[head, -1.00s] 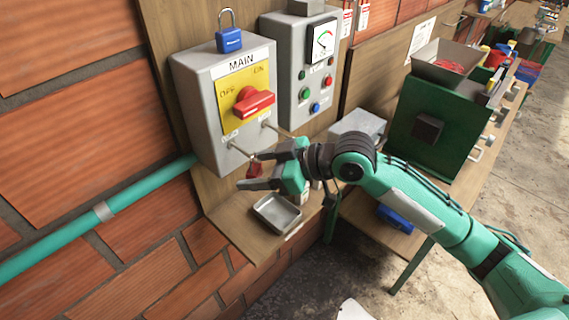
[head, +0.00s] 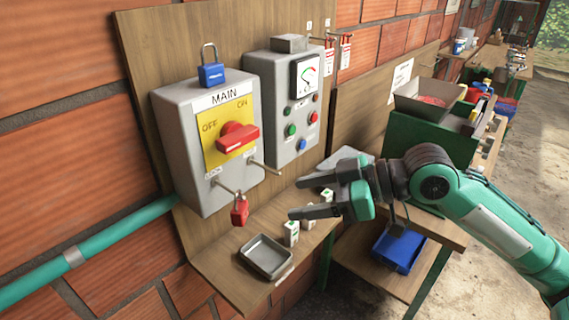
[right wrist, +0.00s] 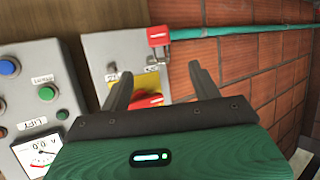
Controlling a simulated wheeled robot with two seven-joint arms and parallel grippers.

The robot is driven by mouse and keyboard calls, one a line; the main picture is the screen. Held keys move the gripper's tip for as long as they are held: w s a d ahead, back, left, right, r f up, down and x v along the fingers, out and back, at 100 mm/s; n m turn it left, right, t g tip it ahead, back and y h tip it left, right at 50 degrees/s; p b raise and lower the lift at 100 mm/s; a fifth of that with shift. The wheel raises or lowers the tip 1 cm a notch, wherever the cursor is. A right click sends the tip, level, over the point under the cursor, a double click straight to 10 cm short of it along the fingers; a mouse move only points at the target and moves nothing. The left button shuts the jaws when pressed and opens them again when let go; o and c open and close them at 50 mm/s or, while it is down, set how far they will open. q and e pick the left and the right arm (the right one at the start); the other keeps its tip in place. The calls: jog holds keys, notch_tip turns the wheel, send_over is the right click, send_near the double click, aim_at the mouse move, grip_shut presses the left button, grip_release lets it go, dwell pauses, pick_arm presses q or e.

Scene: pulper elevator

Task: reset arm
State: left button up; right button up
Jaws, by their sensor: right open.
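My right gripper (head: 308,196) is open and empty in the head view, in front of the panel board and above the small shelf. Its fingers point left toward the grey MAIN switch box (head: 190,150). The right wrist view shows its two open fingers (right wrist: 160,88) with nothing between them. The red rotary handle (head: 237,138) sits on the yellow plate. A red padlock (head: 240,211) hangs at the end of the left peg under the box, apart from the gripper; it also shows in the right wrist view (right wrist: 158,37). My left gripper is not in view.
A blue padlock (head: 211,72) stands on top of the switch box. A grey control box (head: 283,105) with gauge and buttons is beside it. A metal tray (head: 266,257) and small white boxes (head: 291,232) are on the shelf. A green machine (head: 430,138) stands at right.

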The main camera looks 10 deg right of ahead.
jog(key=s+f+m+t+h, duration=0.1)
jog(key=s+f+m+h, duration=0.15)
jog(key=f, duration=0.85)
jog(key=s+f+m+h, duration=0.1)
jog(key=f+m+h, duration=0.2)
jog(key=f, duration=0.8)
jog(key=s+d+f+m+g+h, duration=0.2)
jog(key=s+d+f+m+h, duration=0.15)
jog(key=s+f, duration=0.4)
jog(key=s+d+f+m+g+h, duration=0.1)
jog(key=s+d+f+m+h, duration=0.15)
jog(key=s+d+f, duration=0.4)
jog(key=s+a+f+g, duration=0.1)
jog(key=s+f, duration=0.1)
jog(key=f, duration=1.5)
jog(key=s+f, duration=0.2)
jog(key=f, duration=1.5)
jog(key=s+d+f+g, duration=0.1)
jog(key=s+d+f, duration=0.2)
jog(key=s+f, duration=1.4)
jog(key=shift+s+n+g+h, duration=0.3)
jog(key=shift+n+h, duration=0.05)
jog(key=shift+h, duration=0.1)
